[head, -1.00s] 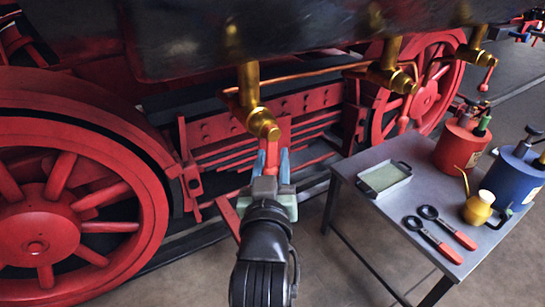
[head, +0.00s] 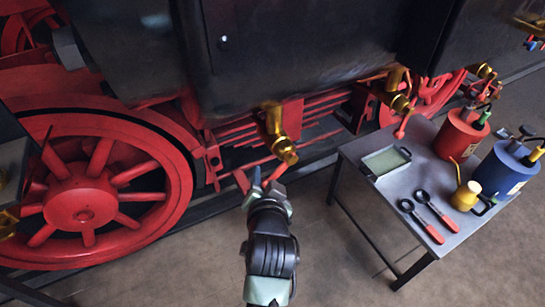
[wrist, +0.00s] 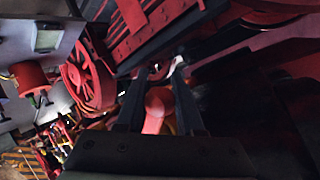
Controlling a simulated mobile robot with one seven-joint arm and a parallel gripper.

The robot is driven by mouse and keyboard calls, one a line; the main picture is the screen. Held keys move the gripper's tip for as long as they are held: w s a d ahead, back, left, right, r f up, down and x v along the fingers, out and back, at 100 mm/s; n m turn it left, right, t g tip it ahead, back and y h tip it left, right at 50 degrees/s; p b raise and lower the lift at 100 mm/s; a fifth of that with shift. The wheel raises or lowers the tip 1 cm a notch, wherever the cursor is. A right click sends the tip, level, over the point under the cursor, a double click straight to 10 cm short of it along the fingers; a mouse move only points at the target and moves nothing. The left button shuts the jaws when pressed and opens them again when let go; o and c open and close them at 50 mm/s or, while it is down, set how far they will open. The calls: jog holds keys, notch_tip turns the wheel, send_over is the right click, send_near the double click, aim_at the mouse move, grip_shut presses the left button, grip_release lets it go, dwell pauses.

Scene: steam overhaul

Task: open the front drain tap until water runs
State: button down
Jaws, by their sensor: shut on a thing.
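A brass drain tap (head: 279,138) hangs under the dark cylinder block, just above my gripper (head: 264,178) in the head view. In the wrist view a red tap lever (wrist: 154,108) with a rounded end lies between the two dark fingers of my gripper (wrist: 160,95). My gripper is shut on this lever. No running water shows at the tap.
Two more brass taps (head: 398,102) (head: 484,72) are farther right. A grey table (head: 372,205) at the right bears a tray (head: 386,160), a red can (head: 458,135), a blue can (head: 502,170), a yellow oiler (head: 466,195) and red-handled tools (head: 435,215). A large red wheel (head: 85,203) stands left.

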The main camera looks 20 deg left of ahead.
jog(key=r+m+g+y+p, duration=0.1)
jog(key=p, duration=0.2)
jog(key=s+a+r+m+g+p, duration=0.1)
jog(key=r+m+g+p, duration=0.1)
jog(key=p, duration=0.2)
jog(key=s+a+r+m+g+y+p, duration=0.1)
jog(key=r+p, duration=0.1)
jog(key=p, duration=0.1)
jog(key=shift+s+m+g+y+p, duration=0.2)
jog(key=shift+m+g+y+p, duration=0.1)
jog(key=shift+p, duration=0.1)
jog(key=c, duration=0.5)
grip_release()
jog(key=shift+c, duration=0.2)
jog(key=shift+d, duration=0.15)
jog(key=b+v, duration=0.1)
jog(key=v, duration=1.1)
jog(key=shift+s+d+r+b, duration=0.2)
jog(key=shift+d+b, duration=0.1)
jog(key=shift+b, duration=0.1)
